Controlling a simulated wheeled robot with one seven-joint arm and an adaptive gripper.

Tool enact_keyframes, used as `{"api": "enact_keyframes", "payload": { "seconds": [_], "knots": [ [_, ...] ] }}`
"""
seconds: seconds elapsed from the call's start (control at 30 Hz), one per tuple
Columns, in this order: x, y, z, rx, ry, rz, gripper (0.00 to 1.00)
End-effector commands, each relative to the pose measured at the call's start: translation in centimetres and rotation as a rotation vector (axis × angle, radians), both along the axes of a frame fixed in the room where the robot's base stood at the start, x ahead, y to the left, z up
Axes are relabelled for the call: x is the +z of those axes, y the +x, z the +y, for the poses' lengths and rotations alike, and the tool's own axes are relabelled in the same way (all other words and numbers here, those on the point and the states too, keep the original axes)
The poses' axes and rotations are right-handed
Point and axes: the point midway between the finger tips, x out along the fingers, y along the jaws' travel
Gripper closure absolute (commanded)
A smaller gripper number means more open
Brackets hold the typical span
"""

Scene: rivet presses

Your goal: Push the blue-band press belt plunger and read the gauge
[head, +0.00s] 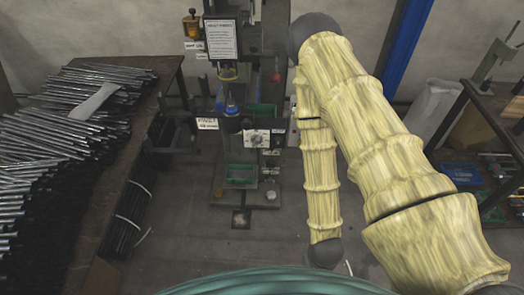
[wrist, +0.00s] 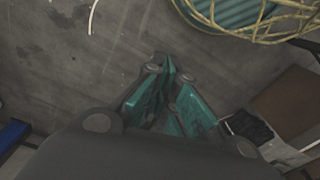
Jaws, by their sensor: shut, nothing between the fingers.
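A dark rivet press (head: 276,40) stands at the back centre against the wall. A blue band (head: 232,109) shows on its middle part, above a small green-edged bed. A white plate with a dark round mark (head: 257,138) is on its front; I cannot tell whether this is the gauge. The belt plunger is not clear to me. My gripper (wrist: 172,72) shows in the wrist view, with green fingers closed together at the tips and nothing between them. It points over bare floor, away from the press. In the head view my gripper does not show clearly.
A bench (head: 150,105) piled with metal rods (head: 60,130) stands left of the press. A blue post (head: 405,45) rises at right. A rack (head: 465,130) with blue bins (head: 463,174) stands further right. The floor (head: 190,255) in front of the press is clear.

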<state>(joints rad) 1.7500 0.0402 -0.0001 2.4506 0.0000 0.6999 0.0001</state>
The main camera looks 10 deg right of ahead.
Motion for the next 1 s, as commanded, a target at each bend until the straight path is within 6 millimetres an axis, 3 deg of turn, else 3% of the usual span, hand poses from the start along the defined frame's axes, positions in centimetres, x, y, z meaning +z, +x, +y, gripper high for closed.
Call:
{"api": "enact_keyframes", "payload": {
  "seconds": [0.23, 0.37, 0.47, 0.7, 1.0],
  "knots": [
    [-0.4, 0.3, 0.0, -0.007, 0.001, -0.008, 1.0],
    [-2.5, 2.4, 0.3, -0.057, 0.007, -0.063, 1.0],
    [-5.2, 5.6, 0.8, -0.142, 0.02, -0.147, 1.0],
    [-11.3, 16.1, 1.9, -0.408, 0.099, -0.416, 1.0],
    [-15.6, 28.6, 2.3, -0.743, 0.274, -0.74, 1.0]
  ]
}}
